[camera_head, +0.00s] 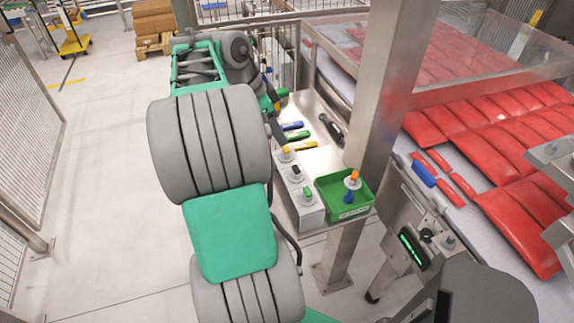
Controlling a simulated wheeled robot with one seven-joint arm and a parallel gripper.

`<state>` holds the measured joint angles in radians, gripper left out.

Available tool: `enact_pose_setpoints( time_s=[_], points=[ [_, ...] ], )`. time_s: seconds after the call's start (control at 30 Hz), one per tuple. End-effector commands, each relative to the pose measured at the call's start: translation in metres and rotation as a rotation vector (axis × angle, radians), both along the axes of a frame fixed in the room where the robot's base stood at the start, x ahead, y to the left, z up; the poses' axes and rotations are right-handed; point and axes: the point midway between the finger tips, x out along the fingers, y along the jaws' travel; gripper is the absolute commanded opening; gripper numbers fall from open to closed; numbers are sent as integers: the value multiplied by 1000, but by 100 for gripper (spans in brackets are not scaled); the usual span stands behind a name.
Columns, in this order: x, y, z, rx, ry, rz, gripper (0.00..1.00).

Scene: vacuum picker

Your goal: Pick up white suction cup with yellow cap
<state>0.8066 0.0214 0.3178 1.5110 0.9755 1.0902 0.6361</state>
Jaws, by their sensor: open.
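The white suction cup with yellow cap (286,154) stands at the far end of a grey holder block (312,213) on a metal side table. Beside it in the same row are a cup with a black cap (296,173) and one with a green cap (307,194). My gripper (278,126) is partly hidden behind my own large grey and green arm links. Its visible dark part is above the table, a little beyond the yellow-capped cup and apart from it. It is open, and I see nothing held in it.
A green bin (328,206) beside the block holds an orange-capped cup (354,178) and a blue item (348,196). Blue, green and yellow-handled tools (298,136) and a dark tool (331,129) lie farther back. A steel post (388,80) rises right of the table. Red packs (500,140) lie on the conveyor.

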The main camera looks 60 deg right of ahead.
Motion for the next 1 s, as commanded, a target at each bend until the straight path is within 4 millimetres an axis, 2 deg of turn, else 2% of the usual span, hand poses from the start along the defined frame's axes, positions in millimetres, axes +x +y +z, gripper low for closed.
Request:
enact_pose_setpoints(
  time_s=[0.4, 0.67, 1.0],
  points=[
    [-15, -12, -61, 1, 1, 2, 51],
    [-16, -14, -68, -1, -1, 4, 51],
    [-16, -14, -67, -1, -1, 5, 25]
  ],
)
